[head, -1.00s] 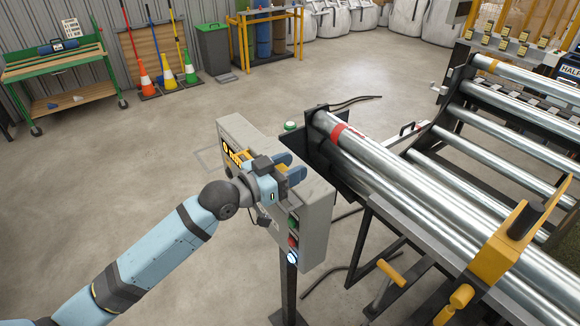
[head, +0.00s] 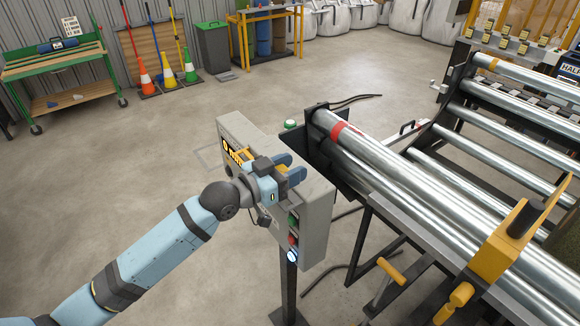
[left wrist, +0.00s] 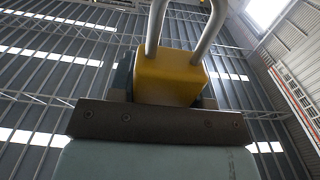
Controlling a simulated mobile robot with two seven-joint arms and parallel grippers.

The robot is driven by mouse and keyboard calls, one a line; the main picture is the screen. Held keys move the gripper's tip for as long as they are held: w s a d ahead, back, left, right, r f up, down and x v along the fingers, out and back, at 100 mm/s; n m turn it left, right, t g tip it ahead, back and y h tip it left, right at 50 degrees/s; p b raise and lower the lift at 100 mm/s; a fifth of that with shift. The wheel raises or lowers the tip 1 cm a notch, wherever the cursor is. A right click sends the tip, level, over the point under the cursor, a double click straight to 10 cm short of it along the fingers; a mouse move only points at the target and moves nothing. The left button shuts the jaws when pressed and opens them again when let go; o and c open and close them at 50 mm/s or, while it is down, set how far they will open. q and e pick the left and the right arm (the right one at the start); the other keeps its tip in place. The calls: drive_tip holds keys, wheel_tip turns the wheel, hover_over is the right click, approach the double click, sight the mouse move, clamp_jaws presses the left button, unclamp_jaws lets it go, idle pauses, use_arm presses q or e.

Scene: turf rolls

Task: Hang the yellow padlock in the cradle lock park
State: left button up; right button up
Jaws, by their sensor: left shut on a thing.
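My left gripper (head: 291,168) is at the grey control box (head: 316,208) on the post, in front of its face. It is shut on the yellow padlock (left wrist: 168,80). In the left wrist view the padlock body sits between the fingers, with its silver shackle (left wrist: 158,22) rising past the top edge. In the head view only a little yellow of the padlock (head: 281,169) shows between the fingers. I cannot tell whether the shackle touches anything. A yellow label (head: 232,152) shows on the box, partly behind my gripper. I cannot make out the cradle lock park. My right gripper is not in view.
Steel rollers (head: 400,195) in a dark frame stand close on the right. A yellow bracket (head: 497,255) is at the lower right.

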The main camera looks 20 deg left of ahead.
use_arm(q)
drive_tip(key=shift+f+b, duration=1.3)
drive_tip(key=shift+f, duration=0.95)
drive_tip(key=o, duration=1.1)
drive_tip(key=shift+r, duration=0.1)
drive_tip(key=shift+c, duration=0.2)
drive_tip(key=b+v, duration=0.2)
drive_tip(key=v, duration=1.1)
drive_tip(key=shift+s+a, duration=0.25)
drive_tip(key=shift+s, duration=0.05)
drive_tip(key=s+d+f+n+g+y+p, duration=0.1)
drive_tip(key=s+f+y+p, duration=0.1)
drive_tip(key=s+f, duration=0.3)
drive_tip(key=s+d+f+n+g+y+p, duration=0.1)
drive_tip(key=s+f, duration=0.4)
drive_tip(key=f, duration=0.6)
drive_tip(key=s+d+f+n+g+y+p, duration=0.1)
drive_tip(key=s+d+f+n+y+p, duration=0.1)
drive_tip(key=f, duration=0.6)
drive_tip(key=s+y+p, duration=0.1)
drive_tip(key=s+y, duration=0.1)
drive_tip(key=s, duration=0.1)
drive_tip(key=shift+s+f+n+y+p, duration=0.15)
drive_tip(key=shift+f+n+y+p, duration=0.15)
drive_tip(key=shift+y, duration=0.1)
